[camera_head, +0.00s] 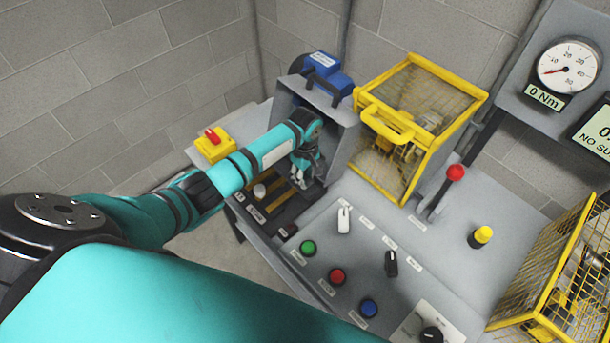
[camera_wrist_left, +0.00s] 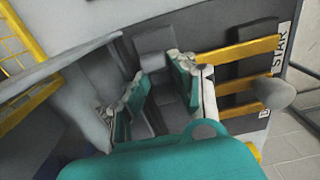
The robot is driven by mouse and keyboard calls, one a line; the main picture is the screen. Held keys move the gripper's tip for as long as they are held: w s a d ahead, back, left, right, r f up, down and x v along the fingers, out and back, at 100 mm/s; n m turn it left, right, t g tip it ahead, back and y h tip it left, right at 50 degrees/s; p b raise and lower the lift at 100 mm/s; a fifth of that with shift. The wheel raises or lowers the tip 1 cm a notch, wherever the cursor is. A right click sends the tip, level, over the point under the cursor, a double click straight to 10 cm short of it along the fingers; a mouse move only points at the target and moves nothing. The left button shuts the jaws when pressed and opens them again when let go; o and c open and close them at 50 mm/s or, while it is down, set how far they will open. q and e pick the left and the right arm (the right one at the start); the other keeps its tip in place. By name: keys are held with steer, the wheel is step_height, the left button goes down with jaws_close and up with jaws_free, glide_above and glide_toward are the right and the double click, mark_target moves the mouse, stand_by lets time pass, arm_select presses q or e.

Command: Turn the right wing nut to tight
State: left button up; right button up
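My left gripper (camera_head: 301,181) reaches into a grey open-fronted housing (camera_head: 338,118) at the back left of the bench. The left wrist view shows its two teal fingers apart (camera_wrist_left: 160,85), with a gap between them. Dark grey blocks (camera_wrist_left: 156,42) lie beyond and between the fingertips. I cannot make out a wing nut for sure; the gripper and the housing wall hide much of that spot. I cannot tell whether the fingers touch anything. My right gripper is not in view.
Yellow bars (camera_wrist_left: 250,50) and a pale rounded knob (camera_wrist_left: 275,93) lie beside the gripper. A yellow cage (camera_head: 420,110) stands right of the housing. A red-knobbed lever (camera_head: 455,173), switches and coloured buttons (camera_head: 337,275) crowd the bench. The dial (camera_head: 567,66) reads low; its label says 0 Nm.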

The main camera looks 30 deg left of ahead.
arm_select(q)
jaws_close()
